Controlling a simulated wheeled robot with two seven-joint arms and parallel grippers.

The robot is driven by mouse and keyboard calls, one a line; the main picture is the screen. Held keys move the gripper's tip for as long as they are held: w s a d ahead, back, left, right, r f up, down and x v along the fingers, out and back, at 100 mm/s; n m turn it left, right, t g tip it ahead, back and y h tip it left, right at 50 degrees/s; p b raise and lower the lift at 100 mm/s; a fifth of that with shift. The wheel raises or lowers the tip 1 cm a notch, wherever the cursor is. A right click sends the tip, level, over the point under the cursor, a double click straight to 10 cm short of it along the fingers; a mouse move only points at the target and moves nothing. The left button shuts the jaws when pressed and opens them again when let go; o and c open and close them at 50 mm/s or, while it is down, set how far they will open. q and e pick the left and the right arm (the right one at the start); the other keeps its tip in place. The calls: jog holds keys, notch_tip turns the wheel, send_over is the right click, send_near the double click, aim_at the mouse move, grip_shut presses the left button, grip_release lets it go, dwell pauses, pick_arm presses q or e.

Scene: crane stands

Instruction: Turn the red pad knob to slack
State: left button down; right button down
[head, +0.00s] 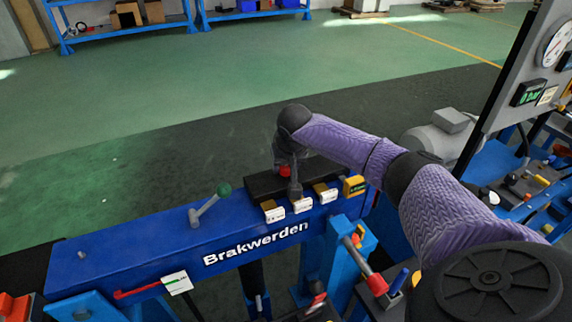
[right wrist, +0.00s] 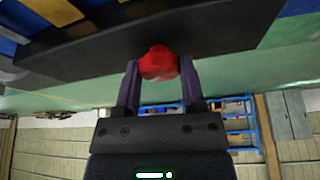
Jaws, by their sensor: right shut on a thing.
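The red pad knob (head: 284,170) sits on the dark block on top of the blue beam, in the middle of the head view. In the right wrist view the red knob (right wrist: 158,63) is between the two fingers, against the dark block's face. My right gripper (right wrist: 158,75) is shut on the knob, one finger on each side. In the head view my right gripper (head: 291,178) reaches down to the block and partly covers the knob. My left gripper is not in view.
The blue beam (head: 130,255) marked Brakwerden carries the dark block (head: 262,187) and a green-tipped lever (head: 210,203). White and yellow labels (head: 302,206) line the block's front. A panel with a gauge (head: 556,42) stands at right. Open green floor lies behind.

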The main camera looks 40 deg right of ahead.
jog(key=r+n+p, duration=0.1)
jog(key=p, duration=0.2)
jog(key=shift+s+n+y+p, duration=0.15)
jog(key=shift+n+y+p, duration=0.15)
jog(key=shift+y+p, duration=0.1)
jog(key=shift+f+n, duration=0.3)
jog(key=shift+n, duration=0.3)
jog(key=shift+f+n+t+y, duration=0.25)
jog(key=shift+n+y, duration=0.25)
jog(key=shift+n, duration=0.4)
jog(key=shift+c, duration=2)
grip_release()
jog(key=shift+o, duration=1)
